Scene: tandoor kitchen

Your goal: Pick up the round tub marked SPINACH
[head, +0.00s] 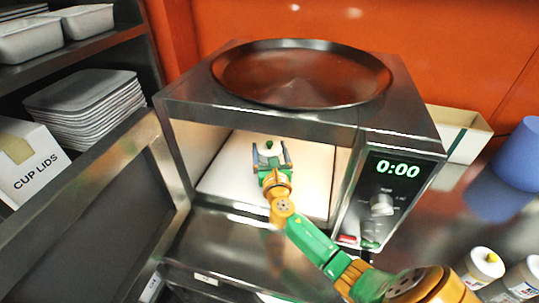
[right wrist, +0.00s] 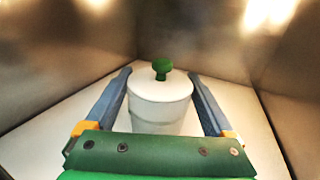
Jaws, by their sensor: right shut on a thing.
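A white round tub (right wrist: 160,108) with a green knob on its lid stands upright on the pale floor inside the open microwave (head: 178,108). No SPINACH marking is readable on the side that shows. My right gripper (head: 270,152) reaches in through the microwave's front opening. In the right wrist view, its two blue-grey fingers lie on the left and right of the tub, and it is shut on the tub. The tub's lower part is hidden behind the gripper's green palm. My left gripper is not in view.
The microwave door (head: 95,225) hangs open at the left. A round dark tray (head: 300,75) lies on the microwave's top. Metal side walls enclose the gripper closely. Bottles (head: 482,268) and a blue cup (head: 517,155) stand at the right. Shelves with a CUP LIDS box (head: 35,165) stand left.

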